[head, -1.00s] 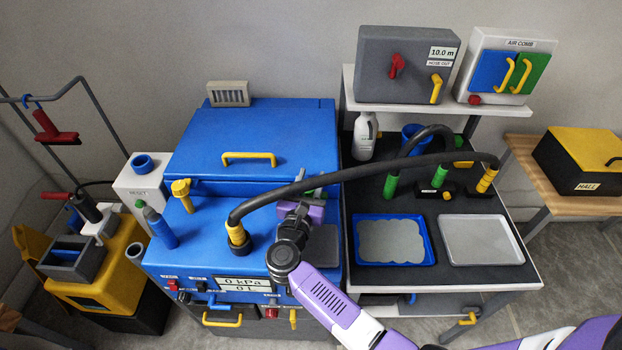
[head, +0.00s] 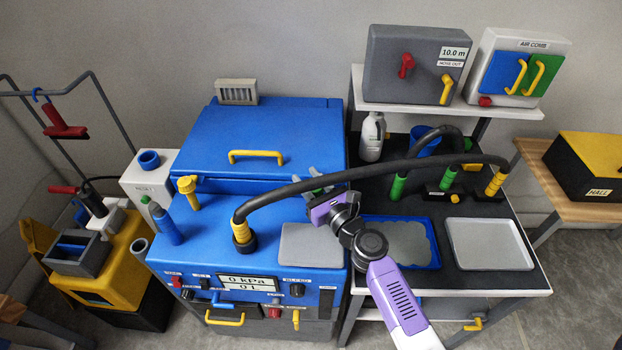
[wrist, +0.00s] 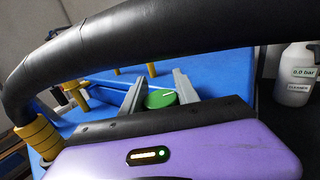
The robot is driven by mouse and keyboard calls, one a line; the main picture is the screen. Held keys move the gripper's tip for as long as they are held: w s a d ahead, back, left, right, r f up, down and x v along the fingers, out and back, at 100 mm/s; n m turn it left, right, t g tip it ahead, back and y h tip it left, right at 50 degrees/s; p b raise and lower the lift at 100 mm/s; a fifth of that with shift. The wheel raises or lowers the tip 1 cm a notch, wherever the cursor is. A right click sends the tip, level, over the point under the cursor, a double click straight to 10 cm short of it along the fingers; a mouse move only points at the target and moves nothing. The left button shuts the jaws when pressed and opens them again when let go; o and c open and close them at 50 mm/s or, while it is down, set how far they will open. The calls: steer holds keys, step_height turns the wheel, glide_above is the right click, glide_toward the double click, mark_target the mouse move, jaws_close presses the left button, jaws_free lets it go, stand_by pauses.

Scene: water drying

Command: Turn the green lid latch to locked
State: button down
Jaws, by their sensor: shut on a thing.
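The green lid latch (wrist: 160,99) is a round green knob with a white line on top, at the front right of the blue lid in the wrist view. My gripper (wrist: 160,86) has its grey fingers on either side of the knob and is shut on it. In the head view my gripper (head: 317,180) is at the front right corner of the closed blue lid (head: 262,133), and the latch is mostly hidden there. No locked or unlocked marking is readable.
A thick black hose (head: 370,171) arches close over my gripper, from the yellow fitting (head: 241,233) to the right-hand table. A blue tray (head: 434,250) and a white tray (head: 490,262) lie right of my arm. A white bottle (head: 371,137) stands behind.

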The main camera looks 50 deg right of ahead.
steer(key=n+y, duration=0.1)
steer(key=y, duration=0.1)
steer(key=n+y, duration=0.3)
steer(key=y, duration=0.2)
steer(key=shift+w+a+n+t, duration=0.1)
steer(key=shift+a+n+t, duration=0.2)
steer(key=shift+a+t, duration=0.1)
steer(key=shift+a+n+g+y+b, duration=0.1)
steer(key=shift+a+n+g+y, duration=0.15)
steer(key=shift+n+y, duration=0.45)
steer(key=shift+a+n+g+y+b, duration=0.15)
steer(key=shift+n+y, duration=0.3)
steer(key=shift+y, duration=0.6)
steer(key=shift+a+n+g+y+b, duration=0.15)
steer(key=shift+n+g+y, duration=0.15)
steer(key=shift+n+y, duration=0.4)
steer(key=shift+a+y, duration=0.1)
steer(key=shift+y, duration=0.25)
steer(key=c, duration=0.9)
jaws_free()
steer(key=b+v, duration=0.1)
steer(key=v, duration=0.7)
